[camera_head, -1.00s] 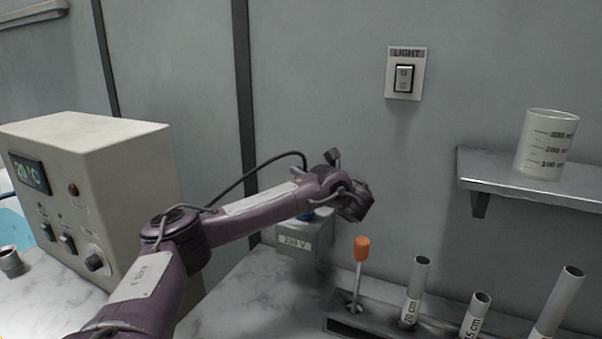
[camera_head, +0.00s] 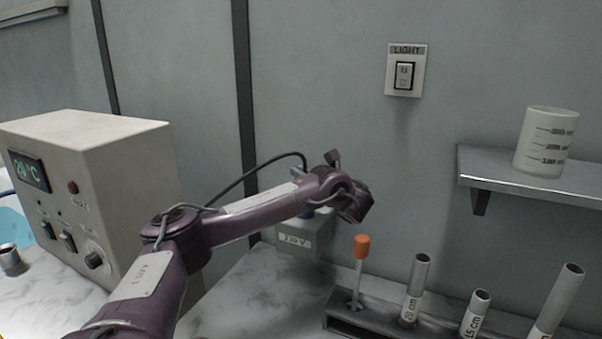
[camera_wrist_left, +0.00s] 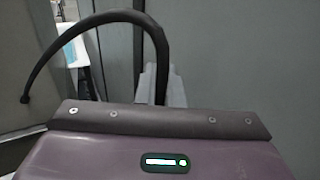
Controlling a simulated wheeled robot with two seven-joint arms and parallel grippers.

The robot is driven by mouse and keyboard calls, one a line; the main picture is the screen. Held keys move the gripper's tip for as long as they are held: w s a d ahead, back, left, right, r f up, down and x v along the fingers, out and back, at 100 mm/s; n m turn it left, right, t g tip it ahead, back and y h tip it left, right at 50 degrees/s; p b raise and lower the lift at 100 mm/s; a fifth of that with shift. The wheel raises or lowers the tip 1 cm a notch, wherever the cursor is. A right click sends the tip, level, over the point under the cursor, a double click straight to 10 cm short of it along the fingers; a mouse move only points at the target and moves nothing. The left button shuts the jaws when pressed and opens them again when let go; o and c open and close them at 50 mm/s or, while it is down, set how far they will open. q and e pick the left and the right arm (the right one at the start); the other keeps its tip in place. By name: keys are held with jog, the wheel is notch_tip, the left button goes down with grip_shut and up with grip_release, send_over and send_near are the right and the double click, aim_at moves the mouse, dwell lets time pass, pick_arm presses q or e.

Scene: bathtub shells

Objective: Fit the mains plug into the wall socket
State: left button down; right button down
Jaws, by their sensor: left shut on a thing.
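My left arm reaches across the head view to the wall, and my left gripper (camera_head: 354,205) is at its far end, its fingertips hidden. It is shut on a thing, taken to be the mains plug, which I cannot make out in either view. A grey box marked 230 V (camera_head: 296,240), apparently the wall socket, is low on the wall below and behind my forearm, partly covered by it. A bit of blue (camera_head: 307,214) shows at its top. In the left wrist view the purple gripper body fills the bottom and a black cable (camera_wrist_left: 98,18) arches above it. Contact between plug and socket cannot be seen.
A beige control box (camera_head: 110,165) stands at the left. A rack (camera_head: 375,330) with an orange-topped stick (camera_head: 361,246) and several grey tubes is at the lower right. A wall shelf (camera_head: 530,190) holds a white beaker (camera_head: 546,142). A light switch (camera_head: 405,72) is on the wall above.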

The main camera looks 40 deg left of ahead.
pick_arm(q)
jog(key=shift+f+b, duration=0.5)
jog(key=shift+f, duration=0.55)
jog(key=c, duration=1.5)
grip_release()
jog(key=shift+r, duration=0.1)
notch_tip(320, 180, up, 20)
jog(key=shift+f+b, duration=0.1)
jog(key=shift+b, duration=1.05)
